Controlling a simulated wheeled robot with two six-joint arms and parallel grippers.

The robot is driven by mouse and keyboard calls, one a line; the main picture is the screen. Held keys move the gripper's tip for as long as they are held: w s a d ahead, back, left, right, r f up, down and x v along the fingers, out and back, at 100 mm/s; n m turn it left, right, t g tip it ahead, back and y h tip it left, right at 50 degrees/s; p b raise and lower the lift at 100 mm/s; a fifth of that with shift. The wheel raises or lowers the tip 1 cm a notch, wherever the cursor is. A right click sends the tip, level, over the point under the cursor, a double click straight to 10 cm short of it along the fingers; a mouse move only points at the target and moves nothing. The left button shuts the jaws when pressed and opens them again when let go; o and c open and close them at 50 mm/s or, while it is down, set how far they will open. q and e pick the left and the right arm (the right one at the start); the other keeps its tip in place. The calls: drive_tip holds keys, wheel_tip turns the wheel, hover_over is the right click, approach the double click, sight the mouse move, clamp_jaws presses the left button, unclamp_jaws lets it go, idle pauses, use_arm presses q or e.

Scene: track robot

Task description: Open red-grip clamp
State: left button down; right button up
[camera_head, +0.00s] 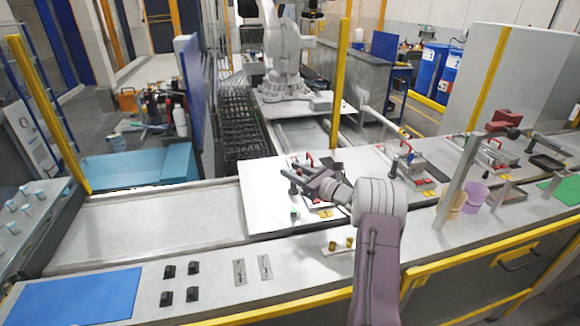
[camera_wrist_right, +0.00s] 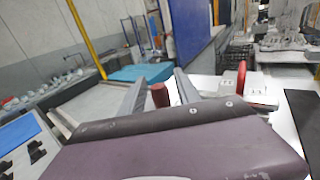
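My right gripper (camera_head: 288,181) reaches over the white plate on the near track, beside a red-grip clamp (camera_head: 309,160). A second red, rounded part (camera_wrist_right: 241,78) stands to the right, outside the fingers. The clamp's base and arm are mostly hidden behind my gripper. My left gripper is not in view.
The white plate (camera_head: 262,215) also carries yellow pieces (camera_head: 325,213) and a green-topped item (camera_head: 294,213). Another plate with red clamps (camera_head: 394,147) lies to the right. A grey post (camera_head: 458,180) rises right of my arm. The track (camera_head: 150,225) at left is clear.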

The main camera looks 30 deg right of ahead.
drive_tip(key=shift+r, duration=0.2)
drive_tip(key=shift+w, duration=0.3)
clamp_jaws()
drive_tip(key=shift+f, duration=0.1)
idle(1.0)
